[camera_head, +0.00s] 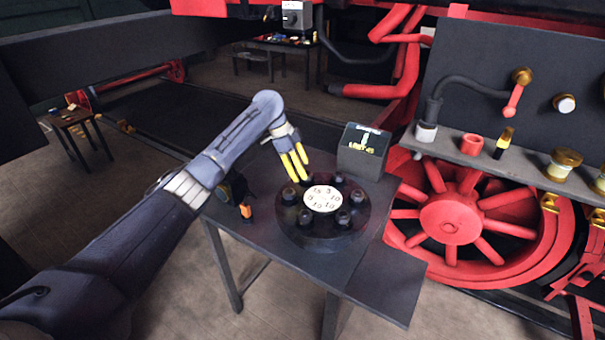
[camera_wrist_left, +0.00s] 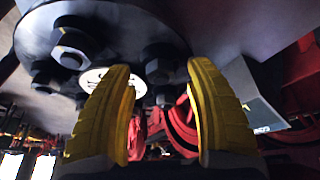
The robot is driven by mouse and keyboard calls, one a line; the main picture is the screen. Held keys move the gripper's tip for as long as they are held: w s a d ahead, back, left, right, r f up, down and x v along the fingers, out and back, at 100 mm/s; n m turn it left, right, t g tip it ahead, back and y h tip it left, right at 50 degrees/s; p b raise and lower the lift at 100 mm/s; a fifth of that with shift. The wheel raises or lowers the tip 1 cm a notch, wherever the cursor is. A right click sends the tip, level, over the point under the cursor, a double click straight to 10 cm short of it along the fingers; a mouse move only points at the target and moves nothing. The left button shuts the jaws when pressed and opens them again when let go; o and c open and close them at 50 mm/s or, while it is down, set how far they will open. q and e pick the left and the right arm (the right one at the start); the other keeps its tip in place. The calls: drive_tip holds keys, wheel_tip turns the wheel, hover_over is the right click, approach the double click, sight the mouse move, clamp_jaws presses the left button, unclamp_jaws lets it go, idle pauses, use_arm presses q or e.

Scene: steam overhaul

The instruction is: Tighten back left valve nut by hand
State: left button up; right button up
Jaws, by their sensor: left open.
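A dark round valve flange (camera_head: 322,238) sits on the grey table, with several dark nuts around a pale numbered disc (camera_head: 323,199). The back left nut (camera_head: 310,179) is close to the yellow fingertips of my left gripper (camera_head: 295,168), which point down at the flange's back left edge. In the left wrist view the fingers of the left gripper (camera_wrist_left: 162,78) stand apart, with a hex nut (camera_wrist_left: 160,62) seen in the gap between them. Contact cannot be told. The disc is partly covered by one finger there. My right gripper is not in view.
A dark box (camera_head: 362,157) with a lit display stands behind the flange. A dark tool with an orange part (camera_head: 245,211) is at the table's left edge. A red spoked wheel (camera_head: 452,215) and a shelf with fittings (camera_head: 500,168) are to the right. The table's front right is clear.

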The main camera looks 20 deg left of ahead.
use_arm(q)
drive_tip(key=v, duration=0.9)
drive_tip(key=shift+a+r, duration=0.2)
drive_tip(key=shift+r, duration=0.1)
